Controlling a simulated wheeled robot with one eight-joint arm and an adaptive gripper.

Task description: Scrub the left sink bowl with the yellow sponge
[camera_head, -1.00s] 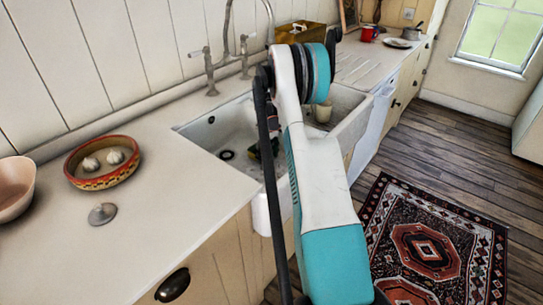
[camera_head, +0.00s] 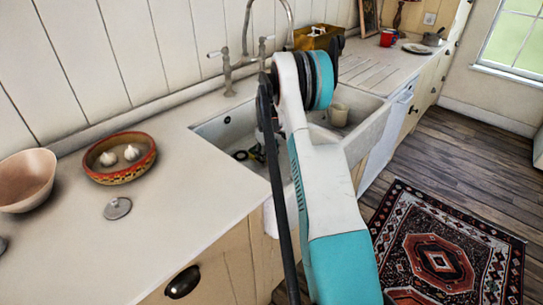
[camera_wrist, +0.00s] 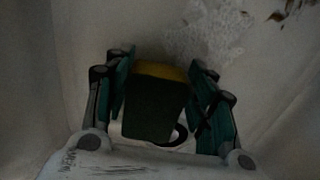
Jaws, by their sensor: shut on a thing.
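The yellow sponge (camera_wrist: 155,108), with a dark green scrub side, sits between the fingers of my gripper (camera_wrist: 162,66) in the wrist view. My gripper is shut on it. The left sink bowl (camera_head: 224,134) is white, and my gripper is down inside it. In the head view my arm hides most of the gripper and sponge. The dark drain (camera_head: 240,155) shows just left of the gripper. In the wrist view a pale speckled patch (camera_wrist: 205,38) and dark brown specks lie on the bowl surface beyond the sponge. I cannot tell whether the sponge touches the bowl.
A beige cup (camera_head: 338,114) stands in the right bowl. The tap (camera_head: 246,30) rises behind the sink. A patterned bowl (camera_head: 120,174) with garlic, a pink bowl (camera_head: 26,180) and a metal disc (camera_head: 117,208) are on the left counter.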

